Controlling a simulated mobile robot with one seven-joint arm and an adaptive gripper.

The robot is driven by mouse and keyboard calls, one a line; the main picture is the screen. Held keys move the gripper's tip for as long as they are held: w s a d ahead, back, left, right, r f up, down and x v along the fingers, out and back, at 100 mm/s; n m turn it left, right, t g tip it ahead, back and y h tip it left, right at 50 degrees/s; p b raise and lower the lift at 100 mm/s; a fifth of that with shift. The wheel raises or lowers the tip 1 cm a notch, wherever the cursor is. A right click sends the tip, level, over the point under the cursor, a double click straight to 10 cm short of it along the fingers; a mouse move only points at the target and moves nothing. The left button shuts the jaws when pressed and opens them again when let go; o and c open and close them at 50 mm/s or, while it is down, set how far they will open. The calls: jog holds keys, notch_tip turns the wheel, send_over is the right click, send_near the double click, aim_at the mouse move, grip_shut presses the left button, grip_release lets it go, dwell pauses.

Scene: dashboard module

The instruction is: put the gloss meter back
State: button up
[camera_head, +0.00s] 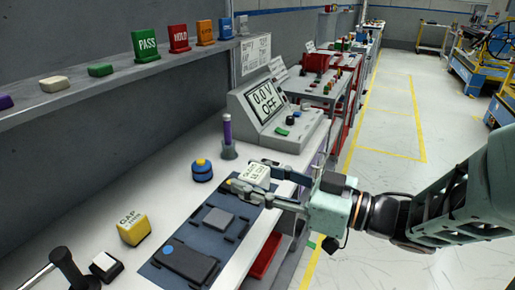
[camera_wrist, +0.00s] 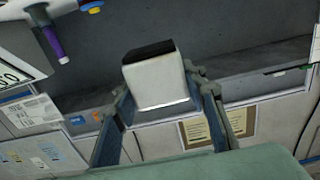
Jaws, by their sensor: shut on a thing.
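A small white block with a printed label, which I take to be the gloss meter (camera_head: 254,174), is between the two fingers of my gripper (camera_head: 256,180). In the wrist view the gloss meter (camera_wrist: 157,80) is a pale box with a dark end, clasped between the fingers of my gripper (camera_wrist: 163,100). It is over the far end of a blue-grey mat (camera_head: 197,237) with dark raised markers. I cannot tell whether it touches the mat.
A yellow labelled block (camera_head: 132,228) and blue round stack (camera_head: 202,171) stand left of the mat. A purple-topped tool in a holder (camera_head: 228,137) and a display console (camera_head: 277,115) stand beyond. A shelf (camera_head: 110,87) with signs runs along the wall.

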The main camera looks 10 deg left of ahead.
jog(key=w+a+f+b, duration=0.1)
jog(key=w+a+f, duration=0.1)
jog(key=w+f, duration=0.1)
jog(key=w+a+f+b, duration=0.1)
jog(key=w+a+f, duration=0.1)
jog(key=w+a, duration=0.1)
jog(key=w+a+f+b, duration=0.1)
jog(key=w+a+f, duration=0.1)
jog(key=w+f, duration=0.1)
jog(key=shift+w+a+f+b, duration=0.25)
jog(key=shift+w+f+b, duration=0.05)
jog(key=shift+f, duration=0.05)
jog(key=shift+w+a+f, duration=0.1)
jog(key=shift+f, duration=0.1)
jog(key=f, duration=0.1)
jog(key=f+b, duration=0.1)
jog(key=f, duration=0.1)
jog(key=shift+w+a+f, duration=0.15)
jog(key=shift+w+f, duration=0.05)
jog(key=shift+f, duration=0.05)
jog(key=o, duration=0.9)
jog(key=shift+f, duration=0.2)
jog(key=o, duration=0.5)
